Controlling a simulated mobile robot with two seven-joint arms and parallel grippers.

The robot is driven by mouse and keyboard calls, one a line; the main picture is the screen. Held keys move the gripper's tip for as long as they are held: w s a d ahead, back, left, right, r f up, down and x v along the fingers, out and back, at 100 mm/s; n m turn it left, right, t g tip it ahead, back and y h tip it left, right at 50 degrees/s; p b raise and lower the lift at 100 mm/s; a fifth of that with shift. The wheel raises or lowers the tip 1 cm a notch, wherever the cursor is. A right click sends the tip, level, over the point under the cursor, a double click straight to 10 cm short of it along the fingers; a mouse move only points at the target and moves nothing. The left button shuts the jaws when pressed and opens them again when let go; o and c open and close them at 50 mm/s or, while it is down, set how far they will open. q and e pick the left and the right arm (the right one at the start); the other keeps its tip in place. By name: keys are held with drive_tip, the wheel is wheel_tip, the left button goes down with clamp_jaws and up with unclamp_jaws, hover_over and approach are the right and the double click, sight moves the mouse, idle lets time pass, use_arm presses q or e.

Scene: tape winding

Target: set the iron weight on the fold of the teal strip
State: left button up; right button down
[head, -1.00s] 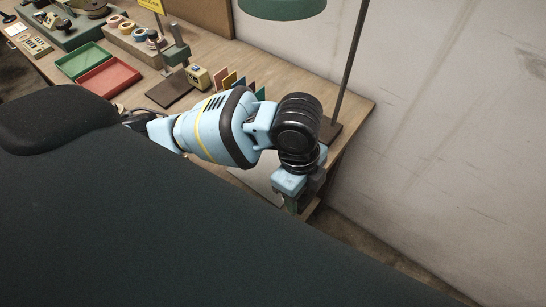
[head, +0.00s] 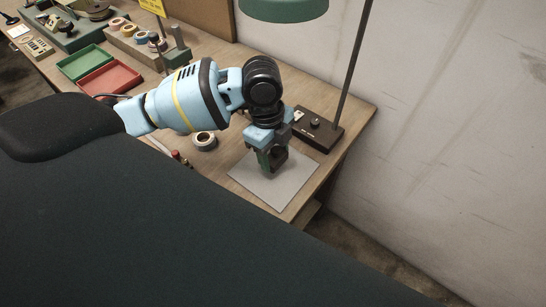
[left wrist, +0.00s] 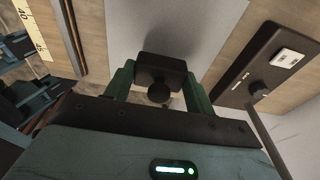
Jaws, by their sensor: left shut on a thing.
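The iron weight (left wrist: 160,72) is a dark block with a round knob, held between the green fingers of my left gripper (left wrist: 161,84) in the left wrist view. In the head view my left gripper (head: 272,163) is shut on it, above the pale grey sheet (head: 288,192) near the table's right end. The weight is small and dark there, and I cannot tell whether it touches the sheet. I do not see the teal strip or its fold in either view. My right gripper is not in view.
The lamp's dark base (head: 316,130) stands close behind the gripper, with its pole rising from it. A tape roll (head: 205,141) lies left of the sheet. Red (head: 108,80) and green (head: 84,62) trays are farther left. The sheet's front part is bare.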

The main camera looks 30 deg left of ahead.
sight(273, 159)
use_arm(q)
drive_tip(key=shift+w+a+f, duration=0.25)
drive_tip(key=shift+a, duration=0.05)
drive_tip(key=shift+f, duration=1.45)
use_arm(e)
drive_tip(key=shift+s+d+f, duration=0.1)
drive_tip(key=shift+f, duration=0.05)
use_arm(q)
drive_tip(key=shift+f, duration=0.1)
drive_tip(key=o, duration=1.4)
drive_tip(key=shift+f, duration=0.1)
wheel_tip(273, 159, up, 12)
drive_tip(key=a+p, duration=0.1)
drive_tip(key=shift+a, duration=0.35)
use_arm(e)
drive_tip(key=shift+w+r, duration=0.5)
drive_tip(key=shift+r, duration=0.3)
